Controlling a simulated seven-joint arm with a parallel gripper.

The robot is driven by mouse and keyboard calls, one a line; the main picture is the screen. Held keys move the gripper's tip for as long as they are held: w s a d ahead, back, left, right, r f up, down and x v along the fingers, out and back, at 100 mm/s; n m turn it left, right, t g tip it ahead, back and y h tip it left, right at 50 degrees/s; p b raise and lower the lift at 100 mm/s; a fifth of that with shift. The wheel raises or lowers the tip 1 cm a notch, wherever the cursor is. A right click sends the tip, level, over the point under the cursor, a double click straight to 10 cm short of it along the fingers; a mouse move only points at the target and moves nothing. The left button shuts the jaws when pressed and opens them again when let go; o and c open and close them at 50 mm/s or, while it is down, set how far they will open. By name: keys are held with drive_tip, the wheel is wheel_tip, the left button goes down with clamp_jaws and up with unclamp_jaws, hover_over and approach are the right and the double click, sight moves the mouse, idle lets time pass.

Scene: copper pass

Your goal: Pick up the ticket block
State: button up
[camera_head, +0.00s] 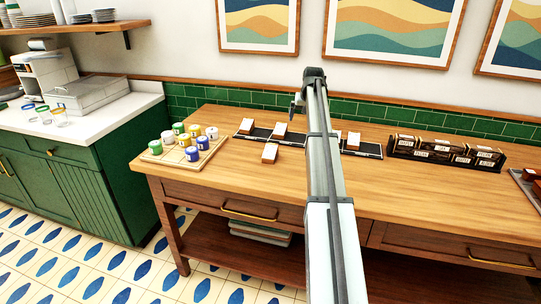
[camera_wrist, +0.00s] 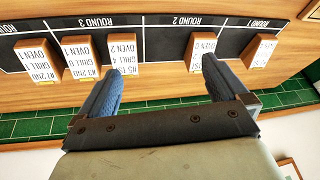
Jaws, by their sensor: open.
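Several ticket blocks, wooden with white printed faces, stand along a dark rail marked in rounds. In the wrist view, which shows the lettering upside down, one block (camera_wrist: 123,52) is by my left finger and another (camera_wrist: 201,50) is by my right finger. My gripper (camera_wrist: 161,72) is open and empty, its blue fingers spread with bare rail between the two blocks. In the head view, one block (camera_head: 270,153) lies in front of the rail; others (camera_head: 246,126) (camera_head: 279,131) sit on it. My arm hides part of the rail. Which block is meant cannot be told.
A board with several coloured-lid jars (camera_head: 183,146) stands at the left of the wooden counter (camera_head: 400,195). A black rack of dark boxes (camera_head: 445,150) stands at the right. Green tiles (camera_head: 372,110) edge the back. The counter's front is mostly clear.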

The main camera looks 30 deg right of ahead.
drive_tip(key=a+n+y, duration=0.2)
drive_tip(key=a+n, duration=0.1)
drive_tip(key=a, duration=0.3)
drive_tip(key=n+g+y, duration=0.1)
drive_tip(key=n+y, duration=0.2)
drive_tip(key=n, duration=1)
approach(272, 151)
drive_tip(key=x, duration=0.4)
drive_tip(key=shift+a+f, duration=0.2)
drive_tip(key=shift+a, duration=0.25)
drive_tip(key=shift+d+x, duration=0.15)
drive_tip(key=shift+x, duration=1.35)
drive_tip(key=shift+d+x, duration=0.2)
drive_tip(key=shift+x, duration=1.25)
drive_tip(key=shift+c, duration=0.5)
drive_tip(key=c, duration=0.8)
